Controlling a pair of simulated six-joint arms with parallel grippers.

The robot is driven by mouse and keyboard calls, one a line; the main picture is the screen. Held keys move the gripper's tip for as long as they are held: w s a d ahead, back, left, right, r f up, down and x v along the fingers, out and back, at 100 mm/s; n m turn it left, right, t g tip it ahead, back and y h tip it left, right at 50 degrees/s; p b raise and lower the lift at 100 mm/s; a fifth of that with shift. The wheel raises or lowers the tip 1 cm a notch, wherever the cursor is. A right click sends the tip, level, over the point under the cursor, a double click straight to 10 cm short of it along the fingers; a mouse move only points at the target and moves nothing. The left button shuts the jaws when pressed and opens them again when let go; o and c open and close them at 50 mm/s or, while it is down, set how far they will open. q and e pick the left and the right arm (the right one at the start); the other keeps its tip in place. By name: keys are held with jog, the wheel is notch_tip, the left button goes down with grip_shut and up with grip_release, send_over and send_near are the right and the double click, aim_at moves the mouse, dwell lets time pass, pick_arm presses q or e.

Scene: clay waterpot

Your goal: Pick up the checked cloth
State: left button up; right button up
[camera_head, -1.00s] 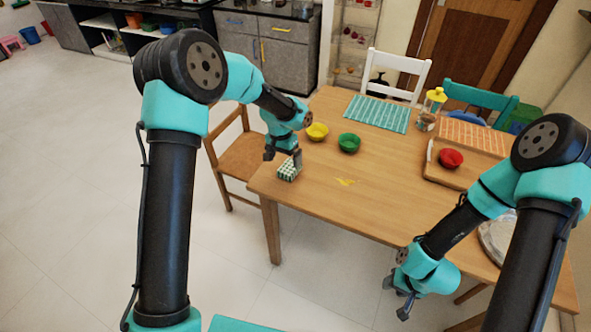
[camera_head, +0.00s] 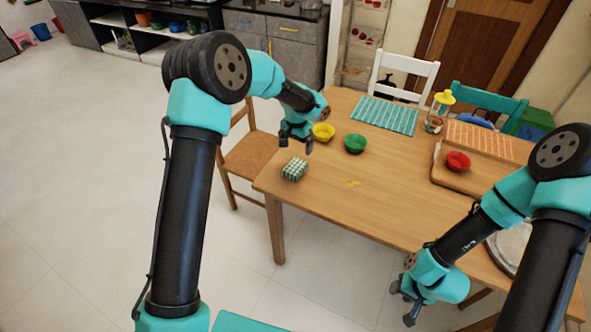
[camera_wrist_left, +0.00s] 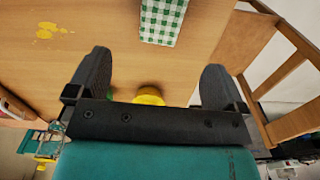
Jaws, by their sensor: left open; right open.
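The green-and-white checked cloth (camera_head: 294,169) lies folded in a small block on the table (camera_head: 330,190), near its left edge. It also shows at the top of the left wrist view (camera_wrist_left: 163,20), beyond the fingertips. My left gripper (camera_head: 296,143) is open and empty, above the table and a little behind the cloth, apart from it. Its two fingers (camera_wrist_left: 155,75) show spread in the left wrist view. My right gripper (camera_head: 405,303) is open and empty at the lower right, by the table's front side.
A yellow bowl (camera_head: 323,131) and a green bowl (camera_head: 355,143) stand close to my left gripper. A yellow patch (camera_head: 351,183) marks the table. A red bowl (camera_head: 457,161) sits on a wooden board at the right. A wooden chair (camera_head: 255,155) stands left of the table.

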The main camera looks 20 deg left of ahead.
aim_at(295, 167)
pick_arm(q)
notch_tip(295, 167, down, 7)
jog(key=shift+f, duration=0.1)
dwell(0.4)
jog(key=shift+a+f, duration=0.15)
jog(key=shift+f, duration=2.4)
jog(key=c, duration=1)
jog(key=shift+r, duration=0.1)
